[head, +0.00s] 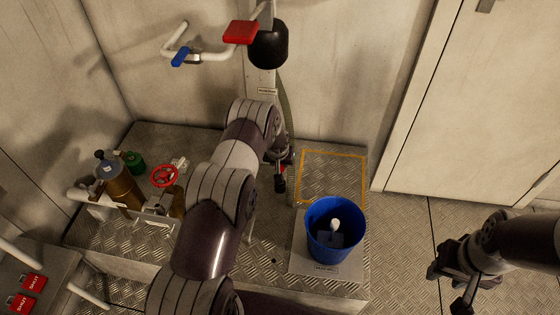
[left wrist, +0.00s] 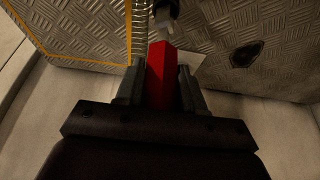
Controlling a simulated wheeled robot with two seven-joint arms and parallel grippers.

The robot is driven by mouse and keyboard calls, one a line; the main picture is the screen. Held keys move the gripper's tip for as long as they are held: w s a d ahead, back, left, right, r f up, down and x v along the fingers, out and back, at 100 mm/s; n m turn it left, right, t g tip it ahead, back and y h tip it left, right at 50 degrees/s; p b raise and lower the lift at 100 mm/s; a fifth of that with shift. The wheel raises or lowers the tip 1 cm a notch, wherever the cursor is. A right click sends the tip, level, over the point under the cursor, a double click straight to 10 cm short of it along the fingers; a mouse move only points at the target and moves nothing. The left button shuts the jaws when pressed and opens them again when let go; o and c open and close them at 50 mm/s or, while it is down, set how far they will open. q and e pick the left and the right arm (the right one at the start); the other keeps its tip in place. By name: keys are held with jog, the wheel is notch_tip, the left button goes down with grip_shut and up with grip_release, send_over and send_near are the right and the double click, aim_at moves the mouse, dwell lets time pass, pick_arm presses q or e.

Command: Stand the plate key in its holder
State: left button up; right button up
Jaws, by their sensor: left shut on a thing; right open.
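My left gripper (left wrist: 160,88) is shut on a red bar (left wrist: 160,70) that stands out between its fingers in the left wrist view. The frames do not show for certain whether this is the plate key. In the head view my left gripper (head: 281,172) is small and dark beside the hose, partly hidden by my arm, and its grip is hard to see there. I cannot pick out the holder for certain. My right gripper (head: 448,284) is open and empty at the lower right, over the floor and apart from the platform.
A blue bucket (head: 333,252) with a white item inside stands on the tread-plate platform, in front of an orange-outlined area (head: 347,180). A red handwheel (head: 165,175) and bottles stand at left. A red-and-blue-handled pipe (head: 210,55) hangs above. Floor at right is clear.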

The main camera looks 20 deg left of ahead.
pick_arm(q)
jog(key=shift+f+b, duration=1.6)
jog(key=shift+f, duration=0.3)
jog(key=o, duration=1)
jog(key=shift+r, duration=0.15)
jog(key=p+v, duration=0.3)
jog(key=v, duration=0.9)
jog(key=shift+s+r, duration=0.15)
jog(key=shift+r, duration=0.05)
